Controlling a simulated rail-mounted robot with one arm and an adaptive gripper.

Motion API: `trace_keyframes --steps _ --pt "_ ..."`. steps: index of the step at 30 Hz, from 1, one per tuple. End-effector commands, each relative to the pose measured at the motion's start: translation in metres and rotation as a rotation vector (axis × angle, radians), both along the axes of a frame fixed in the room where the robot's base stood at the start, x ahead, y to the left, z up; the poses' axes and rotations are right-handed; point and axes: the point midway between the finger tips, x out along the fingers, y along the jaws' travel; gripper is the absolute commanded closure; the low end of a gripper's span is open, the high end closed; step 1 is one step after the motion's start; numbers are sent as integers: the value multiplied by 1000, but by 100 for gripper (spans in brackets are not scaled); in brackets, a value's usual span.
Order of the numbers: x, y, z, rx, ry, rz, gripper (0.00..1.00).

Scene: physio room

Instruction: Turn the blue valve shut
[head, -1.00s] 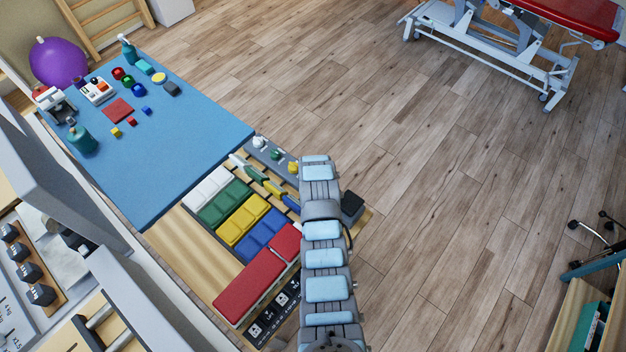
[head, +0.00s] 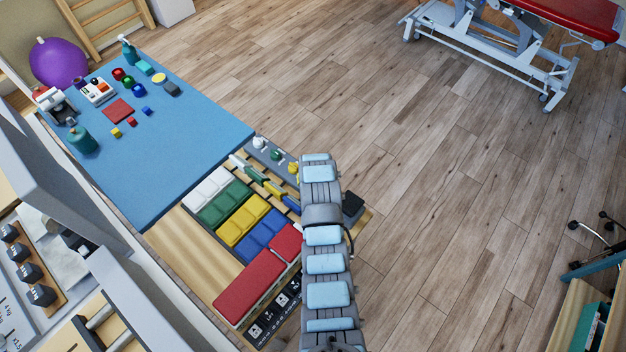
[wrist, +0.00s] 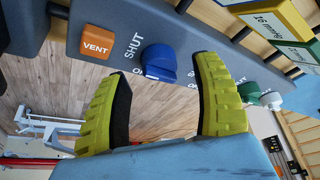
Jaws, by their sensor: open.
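The blue valve (wrist: 158,60) is a rounded knob with a flat grip on a grey panel (wrist: 135,22) in the wrist view. My gripper (wrist: 163,72) has two yellow-green fingers with dark pads. It is open, with one finger on each side of the valve in the picture; I cannot tell whether either touches it. The panel also shows in the head view (head: 268,153), where my arm hides the blue valve and the gripper.
An orange VENT button (wrist: 96,44) sits left of the valve. Green (wrist: 248,90) and white (wrist: 271,99) valves are to the right.

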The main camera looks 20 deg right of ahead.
Motion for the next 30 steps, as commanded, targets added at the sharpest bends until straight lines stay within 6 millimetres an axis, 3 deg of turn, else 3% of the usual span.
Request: trace_keyframes --steps 24,30 --pt "-31 10 78 -1 -2 1 35" --pt "-37 12 88 1 3 1 35"
